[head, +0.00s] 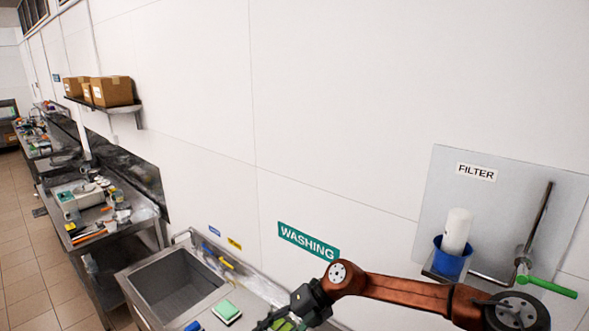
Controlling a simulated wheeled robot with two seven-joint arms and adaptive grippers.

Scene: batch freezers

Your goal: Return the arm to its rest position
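My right arm comes in from the right, copper-coloured with dark joints, and reaches left along the bottom edge in the head view. Its dark gripper (274,320) is low over the counter right of the sink, partly cut off by the bottom edge. A green item (285,325) shows right by the fingers; I cannot tell whether it is held or lies behind them. My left gripper is not in view.
A steel sink (178,288) stands at lower left, with a green-and-white sponge (226,311) beside it. A filter panel (440,185) on the right wall carries a blue cup (449,262), a white cylinder (457,230) and a green-handled lever (547,287) close above my arm. A cluttered steel table (105,235) is farther left.

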